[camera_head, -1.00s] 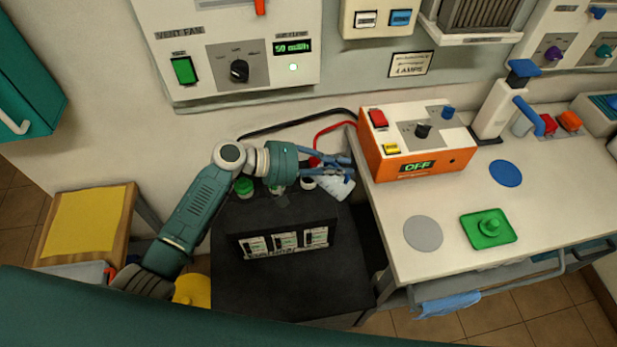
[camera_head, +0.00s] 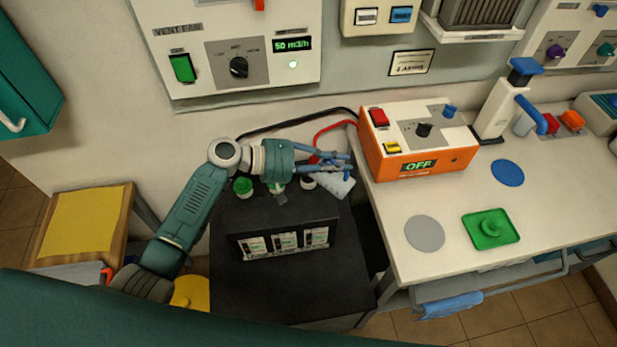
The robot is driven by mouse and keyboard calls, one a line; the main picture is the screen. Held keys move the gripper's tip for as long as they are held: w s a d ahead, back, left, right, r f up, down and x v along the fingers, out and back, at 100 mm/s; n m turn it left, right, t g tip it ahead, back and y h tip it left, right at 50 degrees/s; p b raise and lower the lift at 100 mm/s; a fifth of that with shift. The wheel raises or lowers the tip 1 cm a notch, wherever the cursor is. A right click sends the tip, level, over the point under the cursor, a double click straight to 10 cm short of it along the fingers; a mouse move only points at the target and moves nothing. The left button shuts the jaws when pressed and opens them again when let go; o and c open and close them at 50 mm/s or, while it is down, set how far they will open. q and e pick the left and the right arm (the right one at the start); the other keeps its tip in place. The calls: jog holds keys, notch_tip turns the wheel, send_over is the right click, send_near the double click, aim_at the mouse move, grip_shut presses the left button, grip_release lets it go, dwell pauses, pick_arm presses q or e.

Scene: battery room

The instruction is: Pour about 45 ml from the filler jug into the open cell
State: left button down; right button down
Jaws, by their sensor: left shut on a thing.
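My left gripper (camera_head: 338,163) is shut on the filler jug (camera_head: 339,186), a small pale, translucent jug at the right side of the battery. The jug is tilted, with its lower part towards the battery top; the fingers hide part of it. The black battery (camera_head: 285,222) shows several level windows on its front. A green cap (camera_head: 243,187) sits at its left, and another green cap (camera_head: 278,188) is partly hidden under my wrist. The open cell (camera_head: 308,183) is a pale ring beside the jug. I cannot tell whether liquid is flowing. My right gripper is not in view.
The battery stands on a dark stand (camera_head: 285,285). An orange charger (camera_head: 418,145) reading OFF is on the white bench (camera_head: 390,215) to the right, with red and black cables behind my gripper. A green tray (camera_head: 490,229) and a grey disc (camera_head: 424,233) lie on the bench.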

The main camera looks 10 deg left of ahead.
aim_at(347, 177)
pick_arm(q)
jog(key=shift+r, duration=0.1)
jog(key=shift+s+d+r+p, duration=0.25)
jog(key=shift+d+p, duration=0.15)
jog(key=shift+p, duration=0.6)
jog(key=d+f+y+p, duration=0.1)
jog(key=s+d+f+m+y+p, duration=0.1)
jog(key=p, duration=0.1)
jog(key=shift+f+m, duration=0.25)
jog(key=shift+m, duration=0.05)
jog(key=shift+f+t+y, duration=0.3)
jog(key=shift+f+y, duration=0.05)
jog(key=shift+y, duration=0.05)
jog(key=shift+s+d, duration=0.1)
jog(key=p, duration=0.2)
jog(key=m+y+p, duration=0.1)
jog(key=p, duration=0.1)
jog(key=shift+d+f, duration=0.1)
jog(key=shift+d, duration=0.2)
jog(key=shift+s+d+f+t+y, duration=0.2)
jog(key=shift+f+t+y, duration=0.1)
jog(key=shift+y, duration=0.1)
jog(key=shift+w+a, duration=0.1)
jog(key=shift+d, duration=0.2)
